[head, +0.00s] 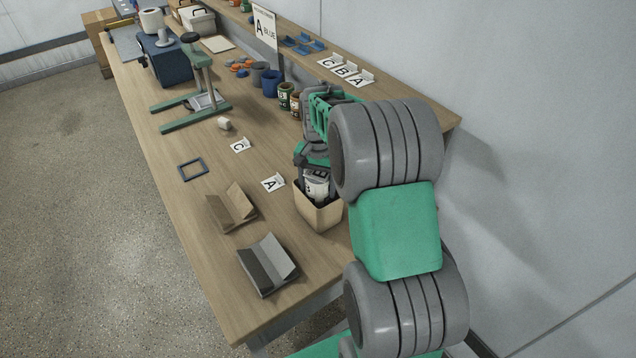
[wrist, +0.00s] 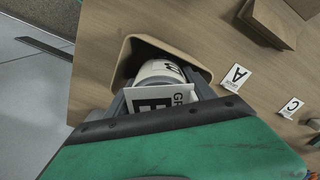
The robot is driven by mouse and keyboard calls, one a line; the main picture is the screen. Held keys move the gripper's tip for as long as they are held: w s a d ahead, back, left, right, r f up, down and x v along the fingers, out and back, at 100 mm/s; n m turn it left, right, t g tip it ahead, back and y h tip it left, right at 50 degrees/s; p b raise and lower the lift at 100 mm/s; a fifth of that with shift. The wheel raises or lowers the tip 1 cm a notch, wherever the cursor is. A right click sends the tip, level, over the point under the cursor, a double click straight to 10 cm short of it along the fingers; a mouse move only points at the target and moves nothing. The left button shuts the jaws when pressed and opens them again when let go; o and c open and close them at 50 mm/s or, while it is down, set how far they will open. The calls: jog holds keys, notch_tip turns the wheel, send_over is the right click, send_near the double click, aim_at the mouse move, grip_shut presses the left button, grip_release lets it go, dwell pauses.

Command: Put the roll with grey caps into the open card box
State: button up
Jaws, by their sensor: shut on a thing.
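The open card box (head: 318,214) is a tan, open-topped box near the table's right edge; its rim also shows in the wrist view (wrist: 203,75). My gripper (head: 316,172) is over the box, pointing down. In the wrist view the roll (wrist: 158,70) sits between the two fingers, with a white label (wrist: 160,101) reading "B" and "GR" in front.
A brown V-shaped holder (head: 232,208) and a grey one (head: 267,265) stand left of the box. Cards A (head: 273,182) and C (head: 241,145), a dark square frame (head: 192,169) and a small white piece (head: 224,124) lie on the table. Cans (head: 286,96) stand behind my gripper.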

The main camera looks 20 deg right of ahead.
jog(key=shift+f, duration=0.45)
jog(key=o, duration=1.6)
jog(key=shift+o, duration=0.2)
jog(key=shift+o, duration=1.2)
